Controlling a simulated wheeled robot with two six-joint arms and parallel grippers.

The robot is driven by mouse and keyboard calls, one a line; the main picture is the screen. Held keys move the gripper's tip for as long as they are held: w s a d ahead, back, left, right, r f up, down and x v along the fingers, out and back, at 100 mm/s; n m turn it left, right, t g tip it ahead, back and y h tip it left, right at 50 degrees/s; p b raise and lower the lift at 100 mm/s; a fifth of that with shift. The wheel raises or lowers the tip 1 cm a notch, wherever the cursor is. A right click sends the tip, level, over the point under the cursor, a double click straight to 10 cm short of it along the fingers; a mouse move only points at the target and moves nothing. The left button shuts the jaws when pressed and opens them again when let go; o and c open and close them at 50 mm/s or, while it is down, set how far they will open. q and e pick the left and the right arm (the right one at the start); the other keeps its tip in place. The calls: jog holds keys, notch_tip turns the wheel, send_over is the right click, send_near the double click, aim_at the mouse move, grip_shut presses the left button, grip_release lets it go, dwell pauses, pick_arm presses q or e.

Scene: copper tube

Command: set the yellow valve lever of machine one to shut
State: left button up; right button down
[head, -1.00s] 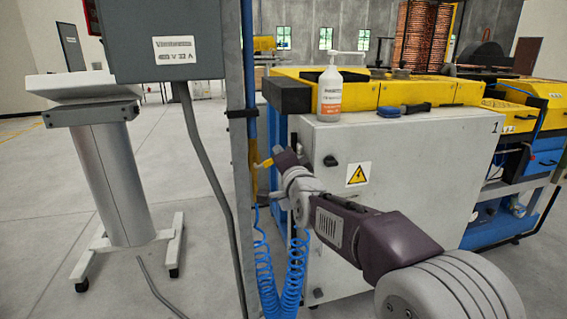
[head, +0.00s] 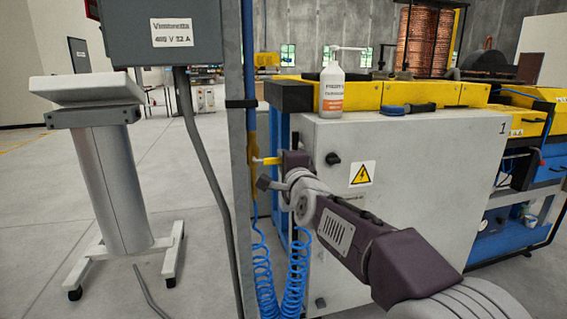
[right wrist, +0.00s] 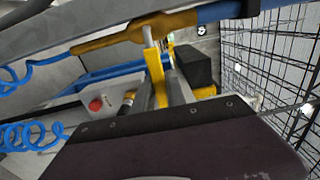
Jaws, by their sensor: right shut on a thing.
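My right gripper (head: 281,162) is shut on the lever. In the right wrist view the gripper (right wrist: 163,65) has a yellow strip of the lever (right wrist: 156,78) between its grey fingers, just below the valve body (right wrist: 135,33). The fingers partly hide the lever. Machine one (head: 430,160) is the grey cabinet marked 1, to the right behind my arm. My left gripper is out of view.
The grey post (head: 233,200) stands close left of the valve. Coiled blue hoses (head: 265,280) hang below it. A bottle (head: 332,82) and a blue-black tool (head: 405,109) rest on the cabinet top. A wheeled stand (head: 112,190) is at left.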

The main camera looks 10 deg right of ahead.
jog(key=shift+f, duration=0.1)
jog(key=c, duration=1.4)
grip_release()
jog(key=shift+o, duration=0.2)
jog(key=s, duration=0.9)
jog(key=shift+d+p, duration=0.15)
jog(key=shift+p, duration=0.25)
